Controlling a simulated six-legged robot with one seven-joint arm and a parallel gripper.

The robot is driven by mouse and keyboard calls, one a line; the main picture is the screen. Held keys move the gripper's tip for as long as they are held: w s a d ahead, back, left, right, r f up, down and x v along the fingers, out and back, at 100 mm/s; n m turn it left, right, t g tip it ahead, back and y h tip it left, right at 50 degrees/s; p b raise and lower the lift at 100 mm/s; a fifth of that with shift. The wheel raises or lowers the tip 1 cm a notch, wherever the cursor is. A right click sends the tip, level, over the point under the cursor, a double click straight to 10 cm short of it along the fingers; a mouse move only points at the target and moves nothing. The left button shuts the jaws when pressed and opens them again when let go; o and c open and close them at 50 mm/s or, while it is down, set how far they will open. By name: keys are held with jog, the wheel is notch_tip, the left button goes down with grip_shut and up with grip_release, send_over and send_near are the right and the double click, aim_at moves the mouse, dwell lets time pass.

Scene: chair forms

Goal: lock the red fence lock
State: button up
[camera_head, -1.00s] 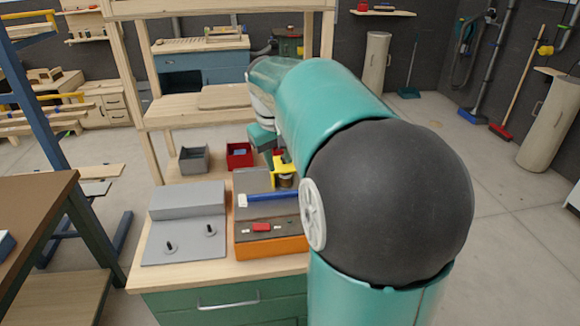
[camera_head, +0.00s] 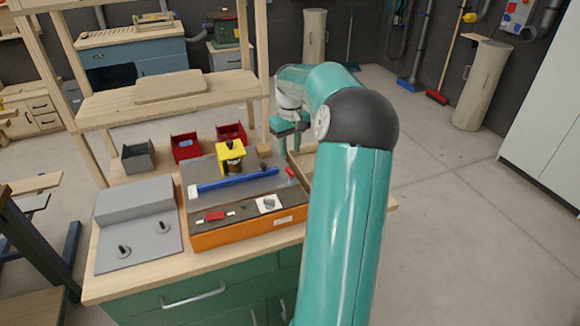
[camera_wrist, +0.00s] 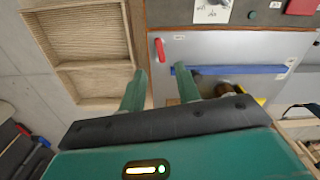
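A small red lever (camera_head: 291,172), which looks like the fence lock, sits at the right end of the blue fence bar (camera_head: 238,180) on the grey plate of an orange-fronted machine (camera_head: 250,232). In the wrist view the red lever (camera_wrist: 159,49) stands close to the end of the blue bar (camera_wrist: 230,70), just beyond the fingertips. My gripper (camera_head: 290,130) is above the bench behind the machine's right rear corner. In the wrist view my gripper (camera_wrist: 160,83) has its two green fingers apart with nothing between them. Whether the lever is locked cannot be told.
A yellow-and-black part (camera_head: 231,157) stands on the machine behind the bar. The front panel has a red switch (camera_head: 214,216) and a dial (camera_head: 269,204). Red bins (camera_head: 185,147), a grey bin (camera_head: 138,157) and a wooden tray (camera_wrist: 85,50) are around it. A grey fixture (camera_head: 137,225) stands left.

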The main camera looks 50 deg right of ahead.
aim_at(290, 170)
notch_tip(290, 170, down, 8)
jog(key=shift+r, duration=0.15)
grip_shut()
